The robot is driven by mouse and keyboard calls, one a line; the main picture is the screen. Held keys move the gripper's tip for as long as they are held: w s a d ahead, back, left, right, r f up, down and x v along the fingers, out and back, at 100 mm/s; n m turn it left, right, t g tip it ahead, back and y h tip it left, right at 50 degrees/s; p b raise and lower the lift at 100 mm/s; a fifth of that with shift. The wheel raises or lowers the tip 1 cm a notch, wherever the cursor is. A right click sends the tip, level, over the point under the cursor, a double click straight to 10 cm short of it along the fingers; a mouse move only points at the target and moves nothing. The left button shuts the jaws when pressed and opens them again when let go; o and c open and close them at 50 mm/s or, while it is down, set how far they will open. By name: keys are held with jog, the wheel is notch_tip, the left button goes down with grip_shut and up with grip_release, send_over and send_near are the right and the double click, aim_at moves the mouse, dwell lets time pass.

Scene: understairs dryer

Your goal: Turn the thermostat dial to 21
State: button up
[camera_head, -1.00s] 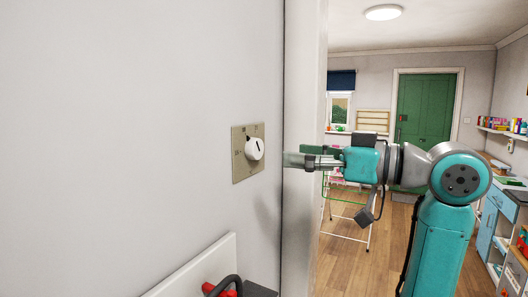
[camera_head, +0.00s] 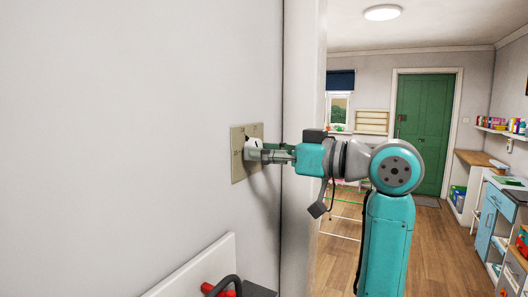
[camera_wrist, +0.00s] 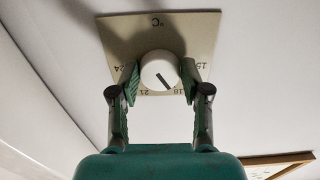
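The thermostat is a beige square plate (camera_head: 238,172) on the white wall, with a round white dial (camera_head: 254,143). In the wrist view the dial (camera_wrist: 158,62) has a dark line that points to the lower right, between 21 and 18 and nearer 18. The plate (camera_wrist: 150,25) also carries 24, 15 and °C, seen upside down. My gripper (camera_wrist: 161,78) is open, with one green finger pad on each side of the dial. The pads are very close to its rim; I cannot tell whether they touch. In the head view my gripper (camera_head: 264,153) partly covers the dial.
A wall edge (camera_head: 300,200) stands just right of the thermostat, beside my arm. Below is a white panel (camera_head: 205,265) with a red part (camera_head: 220,291) and a dark hose. The room behind has open floor, blue drawers (camera_head: 490,222) and a green door (camera_head: 425,120).

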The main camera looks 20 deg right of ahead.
jog(key=c, duration=0.5)
jog(key=shift+m, duration=0.3)
jog(key=m, duration=1.1)
jog(key=shift+r, duration=0.15)
dwell(0.4)
jog(key=o, duration=1.2)
jog(key=shift+c, duration=0.2)
